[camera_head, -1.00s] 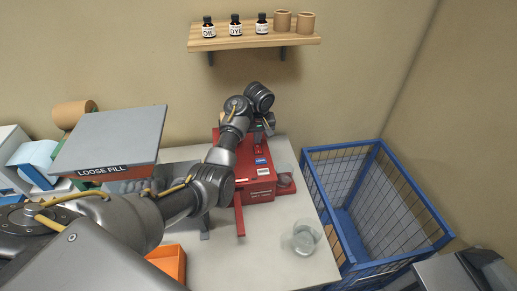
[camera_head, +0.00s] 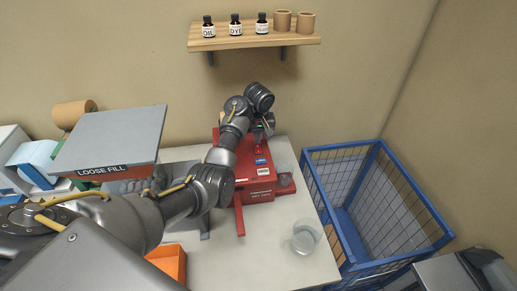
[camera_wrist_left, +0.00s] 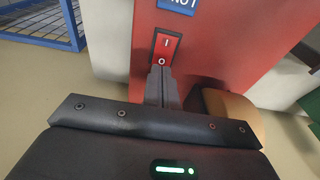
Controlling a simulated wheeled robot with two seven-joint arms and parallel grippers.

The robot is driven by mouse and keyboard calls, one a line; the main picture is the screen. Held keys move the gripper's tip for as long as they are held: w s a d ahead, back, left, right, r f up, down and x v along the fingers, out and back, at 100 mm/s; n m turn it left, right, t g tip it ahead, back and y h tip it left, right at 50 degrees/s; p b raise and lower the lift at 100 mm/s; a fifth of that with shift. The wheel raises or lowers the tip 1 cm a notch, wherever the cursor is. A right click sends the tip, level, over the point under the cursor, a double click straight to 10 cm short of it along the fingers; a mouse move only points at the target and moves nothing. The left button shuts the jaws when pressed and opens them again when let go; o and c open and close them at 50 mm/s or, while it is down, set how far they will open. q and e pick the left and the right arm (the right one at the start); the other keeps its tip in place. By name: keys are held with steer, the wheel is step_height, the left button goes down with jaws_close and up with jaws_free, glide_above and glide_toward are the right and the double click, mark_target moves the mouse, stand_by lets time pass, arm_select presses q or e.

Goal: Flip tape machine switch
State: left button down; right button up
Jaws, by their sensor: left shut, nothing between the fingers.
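The red tape machine (camera_head: 260,187) stands on the white table. It also fills much of the left wrist view (camera_wrist_left: 225,40). Its switch (camera_wrist_left: 166,47) is a red rocker in a dark frame, marked I at the top and O at the bottom. My left gripper (camera_head: 268,127) is over the back of the machine in the head view. In the left wrist view its shut, empty fingertips (camera_wrist_left: 161,69) are at the O end of the switch. I cannot tell whether they touch it. My right gripper is out of view.
A blue wire cart (camera_head: 400,262) stands right of the table. A clear round container (camera_head: 306,237) is near the table's right edge. An orange bin (camera_head: 168,262) is at the front, and a loose fill box (camera_head: 110,135) at the left. A wooden shelf (camera_head: 250,42) hangs above.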

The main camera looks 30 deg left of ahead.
mark_target(258, 146)
arm_select(q)
steer(key=shift+f+b, duration=0.3)
steer(key=shift+f, duration=0.55)
steer(key=shift+r, duration=0.1)
step_height(258, 146, up, 3)
steer(key=shift+f+p, duration=0.15)
steer(key=shift+p, duration=0.9)
steer(key=shift+r, duration=2.1)
